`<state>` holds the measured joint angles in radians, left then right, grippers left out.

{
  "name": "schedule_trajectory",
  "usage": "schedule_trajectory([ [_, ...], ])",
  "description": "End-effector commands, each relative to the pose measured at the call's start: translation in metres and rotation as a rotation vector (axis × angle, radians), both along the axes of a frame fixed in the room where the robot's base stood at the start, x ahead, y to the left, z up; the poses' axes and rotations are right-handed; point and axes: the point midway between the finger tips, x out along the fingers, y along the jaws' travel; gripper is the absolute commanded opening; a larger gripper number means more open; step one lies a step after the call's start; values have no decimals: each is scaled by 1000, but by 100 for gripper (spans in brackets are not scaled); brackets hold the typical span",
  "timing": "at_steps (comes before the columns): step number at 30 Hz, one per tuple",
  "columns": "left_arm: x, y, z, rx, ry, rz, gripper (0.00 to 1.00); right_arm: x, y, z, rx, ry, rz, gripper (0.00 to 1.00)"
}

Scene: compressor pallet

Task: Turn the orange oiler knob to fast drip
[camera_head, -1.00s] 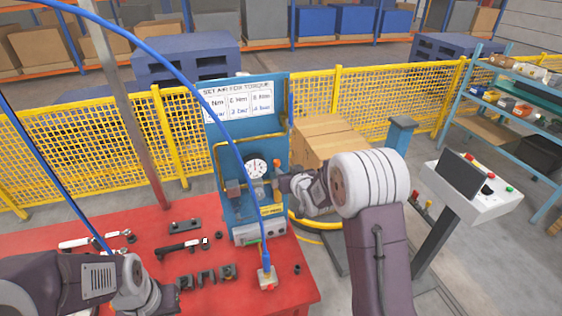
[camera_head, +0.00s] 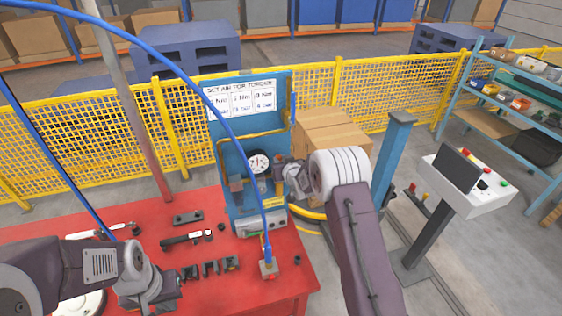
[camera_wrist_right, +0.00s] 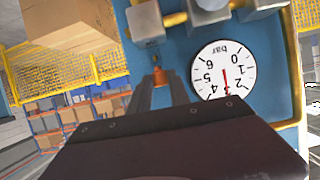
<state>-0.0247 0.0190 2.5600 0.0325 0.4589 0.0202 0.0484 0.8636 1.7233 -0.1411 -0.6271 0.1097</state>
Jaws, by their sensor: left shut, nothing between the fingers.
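The orange oiler knob (camera_wrist_right: 158,76) shows in the right wrist view, on the blue panel (camera_wrist_right: 180,50) left of the round gauge (camera_wrist_right: 224,70). A small orange part, likely the same knob (camera_head: 279,161), shows right of the gauge in the head view. My right gripper (camera_wrist_right: 162,85) has its fingertips right at the knob, one finger on each side, with a narrow gap between them. Whether they press on it is unclear. My left gripper (camera_head: 174,289) is shut and empty, low over the left part of the red table.
The red table (camera_head: 290,275) carries tools, dark blocks and a small box with a blue cable. Brass pipes and grey blocks (camera_wrist_right: 145,22) crowd the panel near the knob. A control console (camera_head: 470,190) and blue post (camera_head: 388,150) stand right. Yellow mesh fencing runs behind.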

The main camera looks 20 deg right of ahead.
Motion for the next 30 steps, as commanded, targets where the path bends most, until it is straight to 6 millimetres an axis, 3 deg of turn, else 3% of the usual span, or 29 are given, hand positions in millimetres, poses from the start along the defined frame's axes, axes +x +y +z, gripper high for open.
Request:
schedule_trajectory([
  [20, 0, 0, 0, 0, 0, 0, 0, 0, -3, 0, 2, 0, 31, 0],
  [30, 0, 0, 12, 0, 0, 0, 0, 1, -9, 3, 2, 2, 193, 0],
])
